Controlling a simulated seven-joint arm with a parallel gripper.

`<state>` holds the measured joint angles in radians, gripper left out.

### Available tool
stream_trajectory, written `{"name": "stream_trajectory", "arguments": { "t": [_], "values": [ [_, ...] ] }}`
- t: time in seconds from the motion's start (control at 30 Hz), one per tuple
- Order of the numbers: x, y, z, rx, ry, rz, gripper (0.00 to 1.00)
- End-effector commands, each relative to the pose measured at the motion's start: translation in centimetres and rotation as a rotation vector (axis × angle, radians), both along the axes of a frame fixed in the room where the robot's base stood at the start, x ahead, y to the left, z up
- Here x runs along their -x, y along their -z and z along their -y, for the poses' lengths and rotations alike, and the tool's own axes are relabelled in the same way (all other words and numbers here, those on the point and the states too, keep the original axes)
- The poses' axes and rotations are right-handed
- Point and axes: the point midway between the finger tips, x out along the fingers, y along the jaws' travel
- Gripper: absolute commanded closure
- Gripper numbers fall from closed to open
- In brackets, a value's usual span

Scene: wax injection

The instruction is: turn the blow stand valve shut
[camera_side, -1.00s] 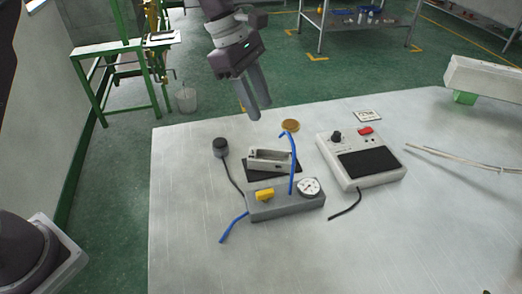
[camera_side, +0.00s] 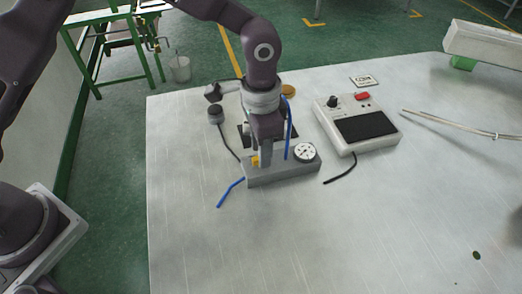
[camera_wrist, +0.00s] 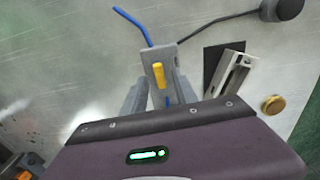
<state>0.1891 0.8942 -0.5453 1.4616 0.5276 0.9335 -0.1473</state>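The blow stand (camera_side: 285,174) is a grey block on the table with a round white gauge (camera_side: 304,152) at its right end. Its yellow valve handle (camera_side: 255,161) is mostly hidden behind my gripper (camera_side: 263,160) in the side view. In the wrist view the yellow handle (camera_wrist: 158,74) shows whole on the grey block (camera_wrist: 160,53). My gripper's two fingers (camera_wrist: 160,98) are spread apart, one on each side of the handle, with visible gaps. The gripper is open and points down over the valve end of the stand.
A blue tube (camera_side: 288,125) stands up beside my arm; another blue hose (camera_side: 229,192) lies at the stand's left end. A control box (camera_side: 355,125) stands to the right, and a dark knob-shaped piece (camera_wrist: 282,9) and a brass disc (camera_wrist: 273,105) lie nearby. The front table is clear.

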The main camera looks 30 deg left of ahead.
Motion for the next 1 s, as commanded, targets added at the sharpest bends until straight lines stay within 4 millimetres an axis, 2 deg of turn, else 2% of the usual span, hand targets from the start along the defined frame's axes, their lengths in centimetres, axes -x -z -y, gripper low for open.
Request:
{"name": "stream_trajectory", "arguments": {
  "t": [0.1, 0.37, 0.53, 1.0],
  "values": [
    [0.04, 1.16, 0.00, 0.000, -0.001, -0.001, 0.65],
    [-0.01, 1.37, 0.01, 0.001, -0.002, 0.001, 0.65],
    [0.00, 1.35, 0.00, 0.000, -0.002, 0.000, 0.99],
    [0.01, 1.34, -0.05, -0.001, 0.063, -0.001, 1.00]
  ]
}}
